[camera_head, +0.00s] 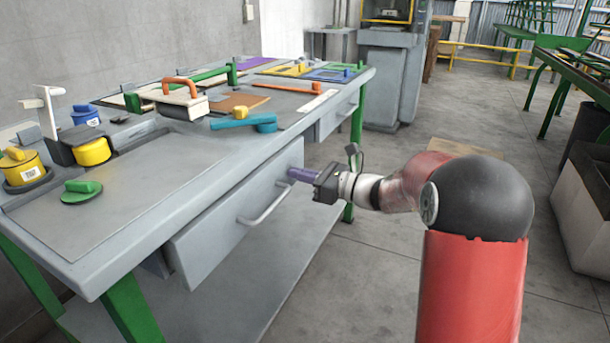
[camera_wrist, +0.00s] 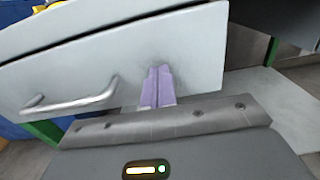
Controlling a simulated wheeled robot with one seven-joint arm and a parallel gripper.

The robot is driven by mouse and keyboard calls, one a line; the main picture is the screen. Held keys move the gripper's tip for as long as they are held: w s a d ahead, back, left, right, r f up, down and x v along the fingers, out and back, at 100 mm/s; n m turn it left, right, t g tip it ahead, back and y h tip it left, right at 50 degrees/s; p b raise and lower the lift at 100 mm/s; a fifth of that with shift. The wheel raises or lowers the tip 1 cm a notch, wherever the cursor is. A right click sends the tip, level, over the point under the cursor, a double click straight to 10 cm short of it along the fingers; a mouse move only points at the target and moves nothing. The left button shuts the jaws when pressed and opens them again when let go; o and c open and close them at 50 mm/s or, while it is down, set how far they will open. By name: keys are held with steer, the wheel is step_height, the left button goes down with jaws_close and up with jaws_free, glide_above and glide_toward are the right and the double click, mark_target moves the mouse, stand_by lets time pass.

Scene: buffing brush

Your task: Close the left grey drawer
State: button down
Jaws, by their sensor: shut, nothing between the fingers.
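The left grey drawer (camera_head: 215,235) is under the near part of the workbench, with a pale bar handle (camera_head: 265,206). Its front stands a little out from the bench, with a dark gap at its left end. My gripper (camera_head: 292,174) is shut and empty, its purple fingers at the right part of the drawer front, right of the handle. In the wrist view the fingertips (camera_wrist: 158,72) meet or nearly meet the drawer front (camera_wrist: 195,45); I cannot tell if they touch. The handle (camera_wrist: 70,100) is to their left there.
The workbench (camera_head: 150,190) has green legs and carries several tools, including a yellow pot (camera_head: 22,168), a green-handled disc (camera_head: 81,190) and a blue brush (camera_head: 245,123). A second grey drawer (camera_head: 338,115) is farther right.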

mark_target(284, 169)
steer(key=x, duration=0.4)
steer(key=shift+w+a, duration=0.1)
steer(key=shift+a, duration=0.15)
steer(key=shift+r, duration=0.15)
